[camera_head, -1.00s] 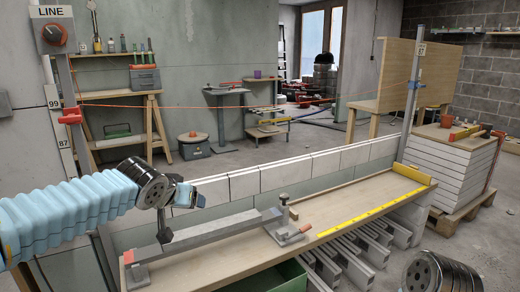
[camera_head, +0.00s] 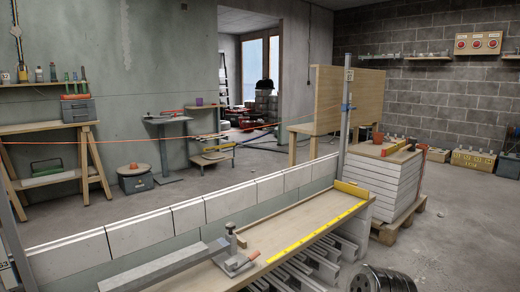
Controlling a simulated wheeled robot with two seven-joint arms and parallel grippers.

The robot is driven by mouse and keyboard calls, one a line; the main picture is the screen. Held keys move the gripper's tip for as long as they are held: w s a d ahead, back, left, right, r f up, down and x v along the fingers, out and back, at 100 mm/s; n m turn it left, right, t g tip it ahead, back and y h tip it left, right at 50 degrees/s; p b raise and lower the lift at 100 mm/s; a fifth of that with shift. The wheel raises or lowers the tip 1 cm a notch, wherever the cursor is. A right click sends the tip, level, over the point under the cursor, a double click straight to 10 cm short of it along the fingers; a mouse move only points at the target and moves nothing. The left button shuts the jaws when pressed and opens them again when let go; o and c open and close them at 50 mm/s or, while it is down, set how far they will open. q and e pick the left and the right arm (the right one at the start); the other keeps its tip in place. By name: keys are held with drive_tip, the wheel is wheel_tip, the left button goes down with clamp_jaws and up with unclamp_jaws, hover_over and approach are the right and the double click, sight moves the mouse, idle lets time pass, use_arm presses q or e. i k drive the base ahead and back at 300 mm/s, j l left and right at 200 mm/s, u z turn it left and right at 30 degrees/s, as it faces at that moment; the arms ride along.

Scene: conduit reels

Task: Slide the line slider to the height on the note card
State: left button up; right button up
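The orange line (camera_head: 120,141) runs taut from the left edge of the view to the upright post (camera_head: 344,130) on the right. A small blue slider (camera_head: 346,107) sits on that post where the line meets it. A small pale note card (camera_head: 349,75) is near the top of the post, above the slider; its writing is too small to read surely. The left post (camera_head: 13,235) shows only in part at the left edge, and its slider is out of view. Neither gripper is in view.
A white stack on a pallet (camera_head: 395,190) stands to the right. Open floor lies at the far right.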

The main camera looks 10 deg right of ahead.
sight(343, 107)
drive_tip(key=i+l+z, duration=0.1)
drive_tip(key=i+l, duration=0.15)
drive_tip(key=l, duration=0.3)
drive_tip(key=i+l+z, duration=0.1)
drive_tip(key=i+l, duration=0.15)
drive_tip(key=l, duration=0.3)
drive_tip(key=i+l+z, duration=0.1)
drive_tip(key=i+l, duration=0.15)
drive_tip(key=l, duration=0.3)
drive_tip(key=i+l+z, duration=0.15)
drive_tip(key=i+l, duration=0.15)
drive_tip(key=l, duration=0.2)
drive_tip(key=i+l+z, duration=0.1)
drive_tip(key=i+l, duration=0.2)
drive_tip(key=l, duration=0.15)
drive_tip(key=i+l+u, duration=0.2)
drive_tip(key=i+l, duration=0.2)
